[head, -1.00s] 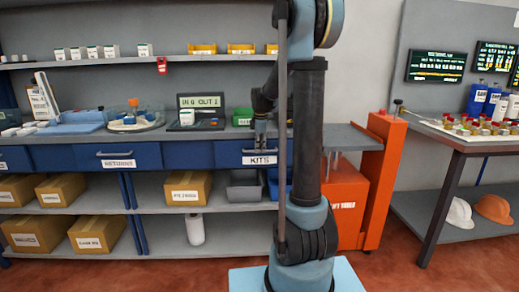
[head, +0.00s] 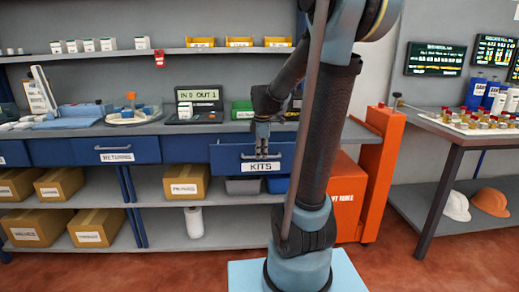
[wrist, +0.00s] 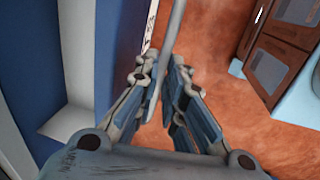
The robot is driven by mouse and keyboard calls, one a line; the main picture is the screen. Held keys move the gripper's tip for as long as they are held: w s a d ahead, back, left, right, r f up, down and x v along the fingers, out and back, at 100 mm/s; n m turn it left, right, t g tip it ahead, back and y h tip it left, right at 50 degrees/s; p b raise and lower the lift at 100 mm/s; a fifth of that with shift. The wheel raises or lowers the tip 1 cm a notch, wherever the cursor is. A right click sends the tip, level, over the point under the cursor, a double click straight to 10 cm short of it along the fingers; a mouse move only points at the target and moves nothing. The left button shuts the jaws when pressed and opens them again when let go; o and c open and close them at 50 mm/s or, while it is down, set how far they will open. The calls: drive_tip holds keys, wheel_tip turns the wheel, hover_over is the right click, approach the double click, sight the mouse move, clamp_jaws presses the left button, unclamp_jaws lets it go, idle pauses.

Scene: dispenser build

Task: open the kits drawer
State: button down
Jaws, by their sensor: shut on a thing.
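The kits drawer (head: 228,160) is a blue drawer with a white KITS label (head: 261,166), under the counter in the head view. Its front stands out from the row of drawers, so it is partly open. My gripper (head: 262,152) is at the drawer's handle. In the wrist view, my gripper (wrist: 160,85) is shut on the pale handle bar (wrist: 172,45), which runs between its fingers. The blue drawer front (wrist: 122,60) is just left of the fingers there. The drawer's contents cannot be made out.
The closed returns drawer (head: 115,151) is to the left. A grey bin (head: 244,186) and boxes stand on the shelf below. Red floor lies in front.

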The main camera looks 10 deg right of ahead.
drive_tip(key=s, duration=0.9)
drive_tip(key=shift+s+a, duration=0.35)
drive_tip(key=shift+s, duration=0.05)
drive_tip(key=c, duration=1.7)
unclamp_jaws()
drive_tip(key=shift+s+r, duration=0.35)
drive_tip(key=shift+r, duration=1.6)
drive_tip(key=shift+s+r, duration=0.35)
drive_tip(key=shift+r, duration=1.65)
drive_tip(key=shift+s+r, duration=0.35)
drive_tip(key=shift+r, duration=1.6)
